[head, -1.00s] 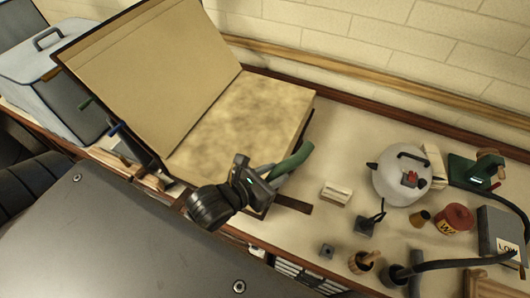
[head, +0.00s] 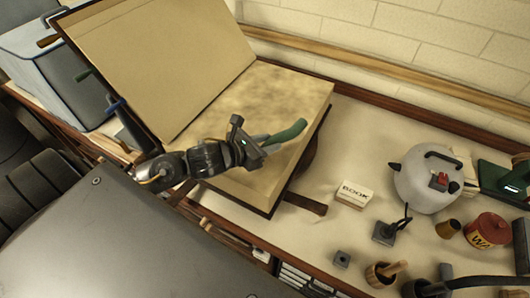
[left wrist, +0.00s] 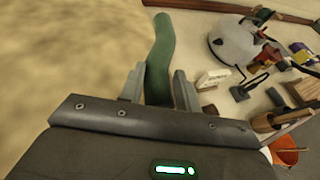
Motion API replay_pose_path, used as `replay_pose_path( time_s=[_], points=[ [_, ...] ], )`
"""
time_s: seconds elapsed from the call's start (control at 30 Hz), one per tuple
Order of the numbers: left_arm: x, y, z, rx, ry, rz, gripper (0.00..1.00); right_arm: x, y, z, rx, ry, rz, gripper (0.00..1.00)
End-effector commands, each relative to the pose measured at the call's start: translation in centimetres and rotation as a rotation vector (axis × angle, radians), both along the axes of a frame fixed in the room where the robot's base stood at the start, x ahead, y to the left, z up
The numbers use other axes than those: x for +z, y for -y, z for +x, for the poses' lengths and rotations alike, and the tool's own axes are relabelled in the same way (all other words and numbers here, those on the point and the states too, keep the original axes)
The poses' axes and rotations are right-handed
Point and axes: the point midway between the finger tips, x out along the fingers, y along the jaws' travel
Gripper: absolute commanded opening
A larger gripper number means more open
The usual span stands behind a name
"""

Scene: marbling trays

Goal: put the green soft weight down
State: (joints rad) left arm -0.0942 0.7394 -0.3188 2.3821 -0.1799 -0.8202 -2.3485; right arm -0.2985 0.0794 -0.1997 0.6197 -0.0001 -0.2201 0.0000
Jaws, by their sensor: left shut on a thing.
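The green soft weight (head: 288,132) is a long, bent green roll. My left gripper (head: 262,146) is shut on one end of it, over the right part of the open book's (head: 230,125) mottled page. In the left wrist view, the green soft weight (left wrist: 159,60) stands out between the two grey fingers of my left gripper (left wrist: 158,88), its far end pointing away. I cannot tell whether its underside touches the page. My right gripper is not in view.
A white block marked BOOK (head: 354,194) lies right of the book. A round grey kettle-like pot (head: 425,182), a red tin (head: 487,230) and small cups stand further right. The book's raised cover (head: 150,60) leans at the left.

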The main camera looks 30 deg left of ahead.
Motion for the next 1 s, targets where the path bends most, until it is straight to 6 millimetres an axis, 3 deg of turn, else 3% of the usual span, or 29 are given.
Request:
replay_pose_path(
  time_s=[0.27, 0.6, 0.97, 1.0],
  points=[
    [-0.7, -0.6, 0.5, -0.001, 0.003, -0.001, 0.00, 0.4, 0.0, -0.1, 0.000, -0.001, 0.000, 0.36],
    [-4.2, -1.0, 0.8, 0.001, 0.002, 0.001, 0.00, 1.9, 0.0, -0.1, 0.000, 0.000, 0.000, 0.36],
    [-4.8, -0.9, 0.8, 0.000, 0.005, 0.002, 0.00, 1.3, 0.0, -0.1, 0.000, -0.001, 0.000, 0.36],
    [-4.8, -1.0, 0.7, 0.000, 0.002, 0.003, 0.35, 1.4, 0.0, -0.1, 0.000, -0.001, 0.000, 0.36]
  ],
)
